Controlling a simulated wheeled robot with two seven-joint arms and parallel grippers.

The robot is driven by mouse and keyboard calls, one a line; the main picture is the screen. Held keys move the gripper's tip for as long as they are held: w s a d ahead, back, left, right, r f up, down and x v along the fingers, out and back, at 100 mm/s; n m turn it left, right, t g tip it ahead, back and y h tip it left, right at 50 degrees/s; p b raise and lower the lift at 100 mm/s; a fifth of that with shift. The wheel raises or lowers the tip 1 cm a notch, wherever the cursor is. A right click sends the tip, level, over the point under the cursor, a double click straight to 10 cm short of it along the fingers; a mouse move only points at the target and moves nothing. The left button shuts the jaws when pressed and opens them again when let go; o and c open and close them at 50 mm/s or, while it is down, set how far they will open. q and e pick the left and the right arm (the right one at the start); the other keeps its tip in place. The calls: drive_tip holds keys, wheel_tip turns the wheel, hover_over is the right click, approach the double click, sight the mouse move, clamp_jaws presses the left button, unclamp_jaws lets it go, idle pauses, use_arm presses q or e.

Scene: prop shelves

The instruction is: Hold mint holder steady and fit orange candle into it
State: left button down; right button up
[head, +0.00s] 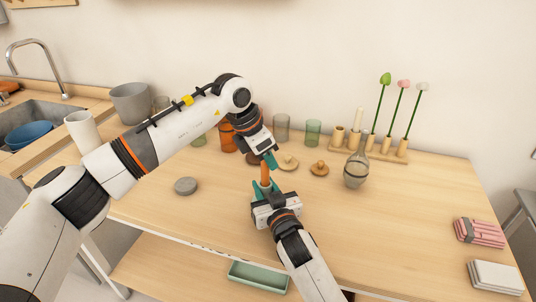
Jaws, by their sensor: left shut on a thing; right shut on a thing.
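The orange candle (265,172) stands roughly upright, its top end at my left gripper (269,159), which is shut on it from above. My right gripper (265,189) is just below, with its teal fingers shut on the mint holder. The holder is small and mostly hidden between those fingers, so its shape is hard to make out. The candle's lower end meets the holder between the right fingers. I cannot tell whether it is inside the opening or only over it.
A grey disc (186,186) lies to the left. Glasses (282,127) and a wooden flower stand (388,152) line the back. Folded pink cloths (480,233) lie at right.

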use_arm(q)
drive_tip(key=shift+f, duration=0.15)
drive_tip(key=c, duration=1.3)
unclamp_jaws()
drive_tip(key=shift+o, duration=0.2)
drive_tip(key=v, duration=1.2)
